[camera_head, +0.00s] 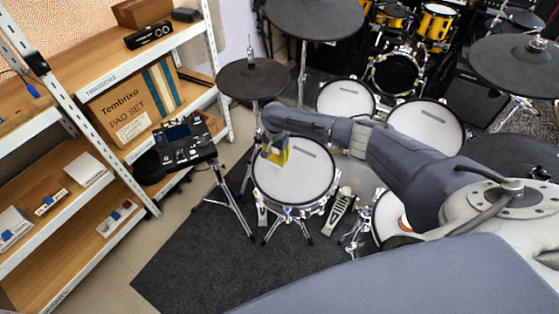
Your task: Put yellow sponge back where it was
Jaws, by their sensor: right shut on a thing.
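The yellow sponge (279,156) shows at the end of my right arm, over the upper left part of a white mesh drum pad (300,180). My right gripper (273,150) is shut on the sponge. The gripper's fingers are small and partly hidden, so I cannot tell whether the sponge touches the pad. My left gripper is not in this view.
A shelf rack (190,35) stands at the left with a cardboard box (131,104) on it. A drum module (184,141) is beside the rack. A dark cymbal pad (252,79) stands just behind the gripper. Other pads crowd the right. Dark carpet (195,258) is clear in front.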

